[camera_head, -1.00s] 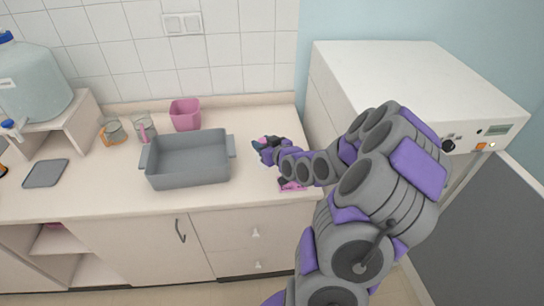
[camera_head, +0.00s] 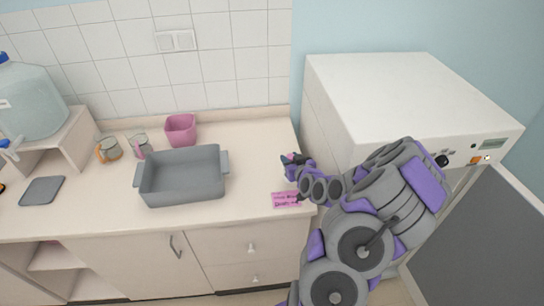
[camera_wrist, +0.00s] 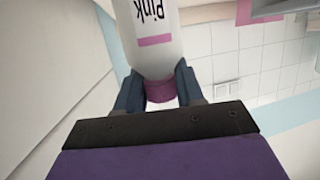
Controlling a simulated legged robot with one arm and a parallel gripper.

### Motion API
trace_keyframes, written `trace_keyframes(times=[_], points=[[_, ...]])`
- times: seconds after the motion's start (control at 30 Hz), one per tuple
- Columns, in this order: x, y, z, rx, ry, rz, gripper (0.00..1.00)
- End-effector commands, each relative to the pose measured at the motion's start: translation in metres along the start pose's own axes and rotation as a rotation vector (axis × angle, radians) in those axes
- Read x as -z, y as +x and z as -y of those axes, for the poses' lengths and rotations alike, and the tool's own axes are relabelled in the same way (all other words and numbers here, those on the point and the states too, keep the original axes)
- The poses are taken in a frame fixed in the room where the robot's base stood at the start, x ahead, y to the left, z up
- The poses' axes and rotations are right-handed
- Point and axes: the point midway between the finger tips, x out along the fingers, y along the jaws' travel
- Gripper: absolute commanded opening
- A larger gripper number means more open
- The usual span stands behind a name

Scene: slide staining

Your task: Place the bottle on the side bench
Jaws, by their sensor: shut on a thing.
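The bottle (camera_wrist: 147,35) is white with a pink band, dark lettering that reads "Pink" and a pink-purple cap (camera_wrist: 160,90). In the wrist view my gripper (camera_wrist: 158,90) is shut on it at the cap, one dark finger on each side. The bottle's far end is cut off by the picture's top edge. In the head view my gripper (camera_head: 294,162) is over the right end of the counter (camera_head: 256,150), and the bottle is mostly hidden there. I cannot tell whether the bottle touches the counter.
A pink label card (camera_head: 286,199) lies near the counter's front right edge. A white box-shaped appliance (camera_head: 405,95) stands right of the counter.

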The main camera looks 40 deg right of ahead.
Motion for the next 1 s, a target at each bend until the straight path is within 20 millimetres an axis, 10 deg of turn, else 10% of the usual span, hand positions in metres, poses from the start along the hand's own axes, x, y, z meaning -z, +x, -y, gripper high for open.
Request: trace_keyframes(times=[0.87,1.0], points=[[0.021,0.085,0.038,0.0,-0.004,-0.005,0.0],[-0.004,0.09,0.042,-0.001,-0.005,0.002,0.0]])
